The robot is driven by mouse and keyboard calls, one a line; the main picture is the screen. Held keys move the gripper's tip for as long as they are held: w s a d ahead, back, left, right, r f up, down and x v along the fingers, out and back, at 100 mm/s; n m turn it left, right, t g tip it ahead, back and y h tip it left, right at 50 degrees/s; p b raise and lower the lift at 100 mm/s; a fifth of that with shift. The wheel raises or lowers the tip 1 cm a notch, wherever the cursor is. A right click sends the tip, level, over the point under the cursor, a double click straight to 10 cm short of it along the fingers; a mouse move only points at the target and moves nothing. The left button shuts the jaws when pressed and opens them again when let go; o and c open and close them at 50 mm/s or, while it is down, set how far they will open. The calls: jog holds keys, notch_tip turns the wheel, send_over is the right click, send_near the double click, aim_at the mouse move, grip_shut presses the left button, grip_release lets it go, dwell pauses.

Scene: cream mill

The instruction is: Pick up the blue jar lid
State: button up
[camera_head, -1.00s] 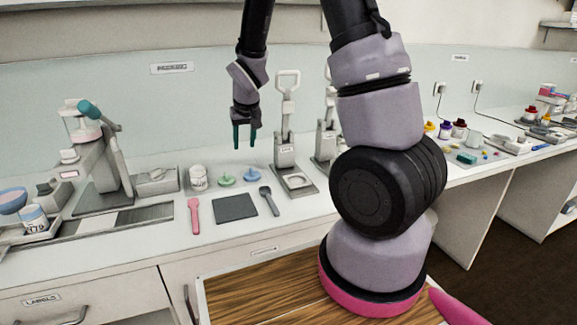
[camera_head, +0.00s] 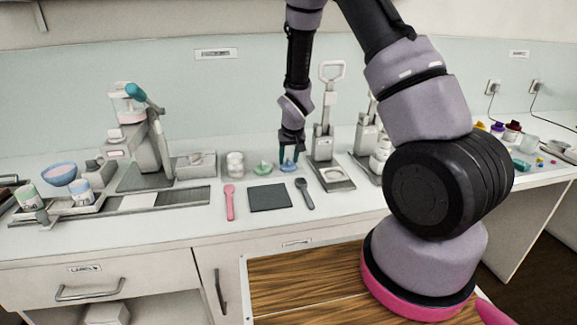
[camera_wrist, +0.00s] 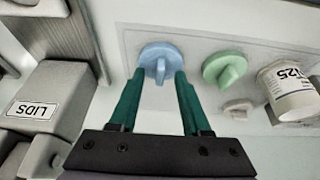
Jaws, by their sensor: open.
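The blue jar lid (camera_head: 288,168) lies on the white counter, right of the green lid (camera_head: 263,168). In the wrist view the blue lid (camera_wrist: 158,50) is a round disc with a raised grip bar. My gripper (camera_head: 289,160) is low over the blue lid, with its green fingers pointing down. In the wrist view my gripper (camera_wrist: 160,74) is open, its fingertips on either side of the grip bar. The fingers cover part of the lid in the head view. I cannot tell whether they touch it.
A white jar (camera_head: 235,165) stands left of the green lid. A dark mat (camera_head: 270,197) lies in front, between a pink spatula (camera_head: 229,203) and a dark spoon (camera_head: 304,193). A lever press (camera_head: 324,150) stands close on the right. In the wrist view a grey "LIDS" block (camera_wrist: 48,98) is at the left.

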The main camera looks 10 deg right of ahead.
jog(key=shift+w+f, duration=0.1)
jog(key=shift+f, duration=0.15)
grip_shut()
jog(key=shift+r, duration=0.1)
